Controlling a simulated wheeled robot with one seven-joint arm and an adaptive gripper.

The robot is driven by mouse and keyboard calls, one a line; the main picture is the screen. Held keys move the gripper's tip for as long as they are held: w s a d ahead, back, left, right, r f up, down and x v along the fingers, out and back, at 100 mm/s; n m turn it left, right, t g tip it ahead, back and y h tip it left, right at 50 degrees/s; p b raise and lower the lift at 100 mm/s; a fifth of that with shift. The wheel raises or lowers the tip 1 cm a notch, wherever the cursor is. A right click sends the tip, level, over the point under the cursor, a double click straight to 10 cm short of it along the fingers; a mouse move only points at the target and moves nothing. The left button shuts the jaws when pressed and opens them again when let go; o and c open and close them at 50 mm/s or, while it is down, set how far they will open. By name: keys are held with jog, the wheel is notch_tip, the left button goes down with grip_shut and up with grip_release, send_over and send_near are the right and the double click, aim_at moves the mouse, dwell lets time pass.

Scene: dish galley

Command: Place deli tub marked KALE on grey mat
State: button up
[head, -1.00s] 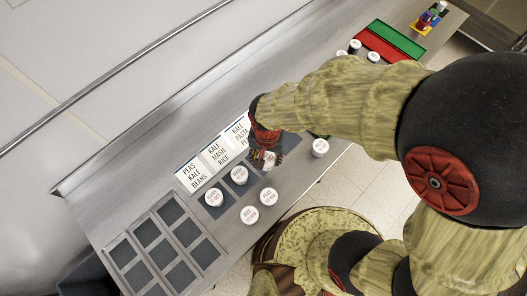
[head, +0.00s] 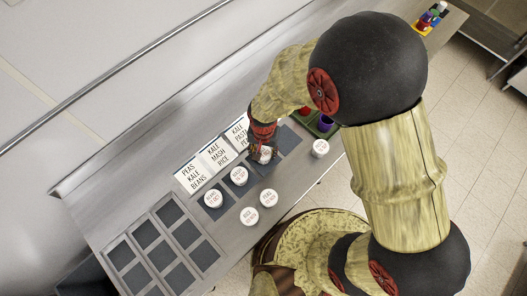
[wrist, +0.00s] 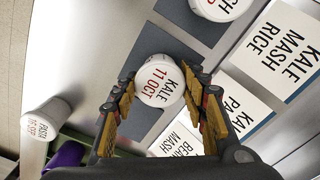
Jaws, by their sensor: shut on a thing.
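The deli tub marked KALE, 11 OCT (wrist: 160,82), has a white lid and sits between the two fingers of my gripper (wrist: 162,100), which is shut on it. In the head view the held tub (head: 264,155) is upright or nearly so, below my wrist. A dark grey mat (wrist: 150,45) lies under the held tub in the wrist view. I cannot tell whether the tub touches it. Another grey mat (head: 290,139) lies to its right in the head view, bare where it shows.
White-lidded tubs (head: 239,175) (head: 213,198) stand on neighbouring mats to the left. Other tubs (head: 249,215) (head: 268,197) (head: 320,148) stand on the bare counter near its front. Name cards (head: 216,154) line the back. A purple cup (head: 325,122) stands at the right.

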aim_at(264, 153)
jog(key=o, duration=1.2)
jog(key=shift+f, duration=0.1)
notch_tip(264, 153, up, 12)
jog(key=shift+r+p, duration=0.2)
jog(key=shift+p, duration=0.25)
jog(key=d+r+t, duration=0.3)
jog(key=d+r, duration=0.9)
jog(key=r, duration=0.3)
jog(key=s+d+r+n+t, duration=0.1)
jog(key=s+d+r+t, duration=0.1)
jog(key=s+d+r, duration=0.5)
jog(key=d+r, duration=0.3)
jog(key=shift+s+d+t, duration=0.3)
jog(key=shift+s+d, duration=0.05)
jog(key=shift+d, duration=0.05)
